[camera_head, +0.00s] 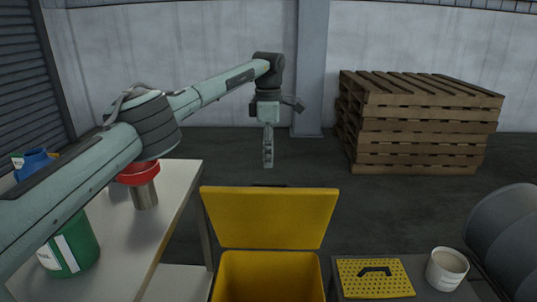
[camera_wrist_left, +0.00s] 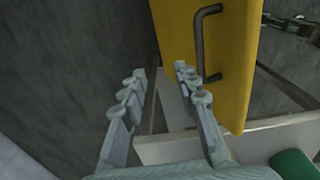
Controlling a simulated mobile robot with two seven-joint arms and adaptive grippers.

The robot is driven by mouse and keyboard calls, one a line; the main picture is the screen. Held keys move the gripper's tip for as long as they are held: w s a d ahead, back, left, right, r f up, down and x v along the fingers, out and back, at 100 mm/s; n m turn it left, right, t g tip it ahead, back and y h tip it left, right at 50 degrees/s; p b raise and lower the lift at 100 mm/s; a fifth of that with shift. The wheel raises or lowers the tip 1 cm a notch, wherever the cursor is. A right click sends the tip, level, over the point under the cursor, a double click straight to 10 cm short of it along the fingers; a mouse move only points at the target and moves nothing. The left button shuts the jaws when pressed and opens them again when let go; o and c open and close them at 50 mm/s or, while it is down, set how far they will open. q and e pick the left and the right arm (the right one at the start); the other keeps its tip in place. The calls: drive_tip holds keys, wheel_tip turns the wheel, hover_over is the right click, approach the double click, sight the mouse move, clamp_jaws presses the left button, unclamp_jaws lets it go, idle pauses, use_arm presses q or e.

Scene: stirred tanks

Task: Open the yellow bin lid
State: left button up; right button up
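The yellow bin (camera_head: 268,278) stands at the bottom middle of the head view. Its yellow lid (camera_head: 268,218) stands raised at the back of the bin, and the bin's mouth is uncovered. The lid also shows in the left wrist view (camera_wrist_left: 222,60), with its dark bar handle (camera_wrist_left: 200,45) on the face towards me there. My left gripper (camera_head: 268,160) hangs pointing down above and behind the lid. In the left wrist view its fingers (camera_wrist_left: 158,80) are spread apart with nothing between them; the right finger is close to the handle. Whether they touch, I cannot tell. My right gripper is not seen.
A pale table (camera_head: 185,180) at left bears a green tub (camera_head: 75,248), a metal cylinder (camera_head: 145,195) and a red item (camera_head: 138,174). Right of the bin are a yellow perforated plate (camera_head: 375,285) and a white cup (camera_head: 446,268). Pallets (camera_head: 415,125) are stacked behind.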

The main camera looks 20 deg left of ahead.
use_arm(q)
wheel_tip(320, 180, up, 12)
drive_tip(key=shift+s, duration=0.15)
drive_tip(key=shift+f, duration=0.1)
drive_tip(key=shift+c, duration=0.5)
